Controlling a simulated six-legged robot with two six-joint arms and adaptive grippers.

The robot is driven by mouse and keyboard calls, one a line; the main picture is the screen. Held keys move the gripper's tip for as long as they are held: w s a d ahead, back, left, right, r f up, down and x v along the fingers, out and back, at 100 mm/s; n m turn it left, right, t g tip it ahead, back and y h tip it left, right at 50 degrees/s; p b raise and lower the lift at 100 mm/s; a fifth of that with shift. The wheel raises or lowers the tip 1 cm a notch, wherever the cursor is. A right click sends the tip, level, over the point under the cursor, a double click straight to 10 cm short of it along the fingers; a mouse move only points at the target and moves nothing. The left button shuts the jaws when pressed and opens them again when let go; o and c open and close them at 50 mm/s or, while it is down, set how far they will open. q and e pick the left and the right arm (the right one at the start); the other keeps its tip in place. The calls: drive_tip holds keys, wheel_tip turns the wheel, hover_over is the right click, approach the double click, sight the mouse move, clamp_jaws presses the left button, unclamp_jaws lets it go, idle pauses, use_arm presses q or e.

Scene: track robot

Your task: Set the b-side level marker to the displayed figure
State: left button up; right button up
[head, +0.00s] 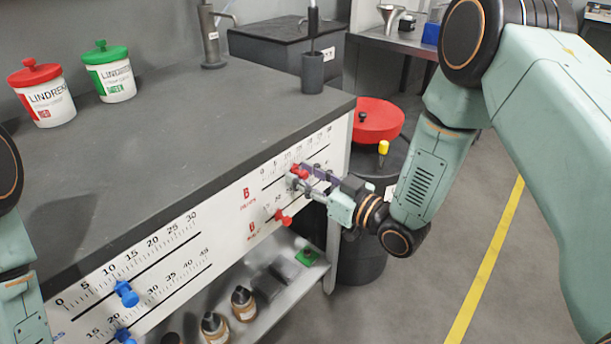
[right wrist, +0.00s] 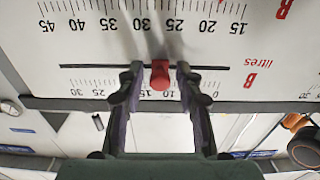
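A white front panel (head: 216,224) carries printed scales with slots. On its B side, marked in red, an upper red marker (head: 300,170) and a lower red marker (head: 283,217) sit on their slots. My right gripper (head: 305,184) is at the upper one. In the right wrist view, which is upside down, the red marker (right wrist: 160,75) sits on the 0–30 scale, around its middle. The open fingers (right wrist: 158,84) stand either side of it, with gaps. A displayed figure is not readable in either view. My left gripper is out of frame; only part of that arm shows.
Blue markers (head: 126,293) sit on the panel's left scales. White tubs with a red lid (head: 43,92) and a green lid (head: 109,71) stand on the dark bench top (head: 170,140).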

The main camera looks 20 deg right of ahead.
drive_tip(key=shift+o, duration=0.3)
drive_tip(key=v, duration=1.2)
idle(0.6)
drive_tip(key=s+d+f+m+g+h, duration=0.1)
drive_tip(key=s+f+m+g+h, duration=0.2)
drive_tip(key=f, duration=0.4)
drive_tip(key=s+f+m+g+h, duration=0.3)
drive_tip(key=f, duration=0.3)
drive_tip(key=s+f+g+h+p, duration=0.1)
drive_tip(key=s+f+g+h, duration=0.1)
drive_tip(key=s, duration=0.9)
drive_tip(key=s+f+m+g+h+p, duration=0.1)
drive_tip(key=s+f+g, duration=0.4)
drive_tip(key=s, duration=0.6)
drive_tip(key=shift+d+f+g+h+p, duration=0.2)
drive_tip(key=shift+g+h+p, duration=0.3)
drive_tip(key=shift+g, duration=0.5)
